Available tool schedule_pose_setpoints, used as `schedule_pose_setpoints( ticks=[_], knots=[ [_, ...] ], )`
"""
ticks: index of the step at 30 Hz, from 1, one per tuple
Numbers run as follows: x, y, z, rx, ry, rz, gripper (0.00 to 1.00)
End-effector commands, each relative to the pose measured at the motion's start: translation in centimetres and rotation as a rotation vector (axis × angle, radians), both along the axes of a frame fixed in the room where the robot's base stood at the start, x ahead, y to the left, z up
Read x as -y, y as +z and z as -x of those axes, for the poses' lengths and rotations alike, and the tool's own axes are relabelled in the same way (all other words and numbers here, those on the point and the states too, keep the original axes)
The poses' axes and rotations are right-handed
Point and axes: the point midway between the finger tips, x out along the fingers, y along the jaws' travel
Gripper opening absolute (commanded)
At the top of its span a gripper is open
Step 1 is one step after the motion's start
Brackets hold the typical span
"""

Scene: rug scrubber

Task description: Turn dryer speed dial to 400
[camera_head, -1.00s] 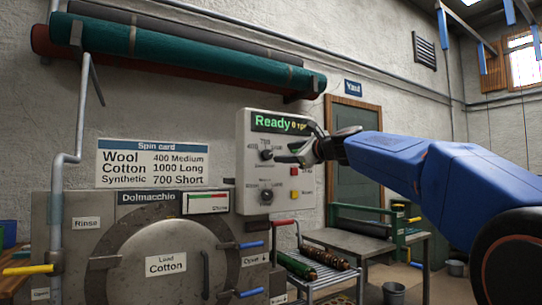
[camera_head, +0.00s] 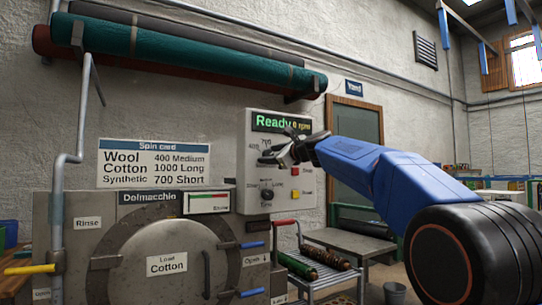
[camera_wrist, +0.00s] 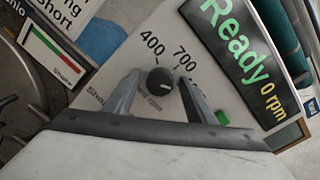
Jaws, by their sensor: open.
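The speed dial (camera_wrist: 160,81) is a small round black knob with a pale mark, on the pale control panel (camera_head: 243,170). In the wrist view it sits between the two fingers of my gripper (camera_wrist: 158,79). The jaws are open, with a finger on each side; I cannot tell whether either touches the knob. The labels 400 (camera_wrist: 152,43) and 700 (camera_wrist: 184,58) show beside it. The pale mark does not point at 400. In the head view my gripper (camera_head: 265,154) hides the dial. The display (camera_head: 281,123) reads "Ready 0 rpm".
A lower black dial (camera_head: 267,194), a red button (camera_head: 294,171) and a yellow button (camera_head: 294,194) sit on the same panel. The spin card (camera_head: 153,163) hangs left, giving wool 400. The dryer drum door (camera_head: 127,285) is below. A metal table (camera_head: 350,243) stands right.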

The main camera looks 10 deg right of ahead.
Motion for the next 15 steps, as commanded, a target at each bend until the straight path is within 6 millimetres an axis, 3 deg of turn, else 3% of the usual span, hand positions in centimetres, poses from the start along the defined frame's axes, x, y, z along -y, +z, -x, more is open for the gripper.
schedule_pose_setpoints(
  ticks=[2, 7, 15],
  knots=[
    [0.0, 0.0, 0.01, 0.0, 0.0, 0.0, 0.48],
    [0.0, -0.01, 0.03, 0.0, 0.0, 0.0, 0.1],
    [-0.01, -0.03, 0.04, 0.005, 0.001, 0.016, 0.1]
  ],
)
